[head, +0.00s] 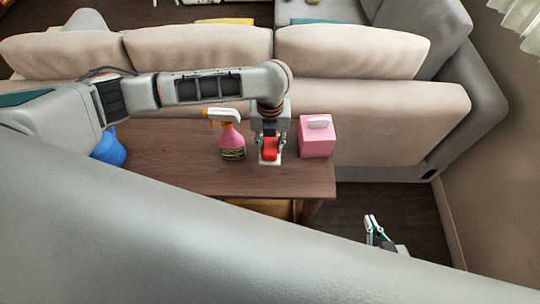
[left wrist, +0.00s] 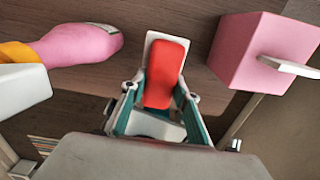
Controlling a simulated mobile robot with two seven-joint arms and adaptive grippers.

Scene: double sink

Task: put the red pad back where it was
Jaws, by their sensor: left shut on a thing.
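The red pad (head: 270,148) is between the fingers of my left gripper (head: 270,155), low over the wooden table near its right end. In the left wrist view the red pad (left wrist: 165,75) lies lengthwise between the teal-edged fingers (left wrist: 160,97), which are shut on it. A white piece (left wrist: 152,38) shows under and around the red pad; I cannot tell whether the pad touches it. My right gripper (head: 375,231) is low at the right, off the table and apart from these things; its opening is unclear.
A pink spray bottle (head: 231,141) stands left of the left gripper, and a pink tissue box (head: 316,146) stands close on its right. A blue object (head: 110,147) sits at the table's left. The wooden table (head: 180,170) backs onto a beige sofa (head: 390,115). Its front middle is clear.

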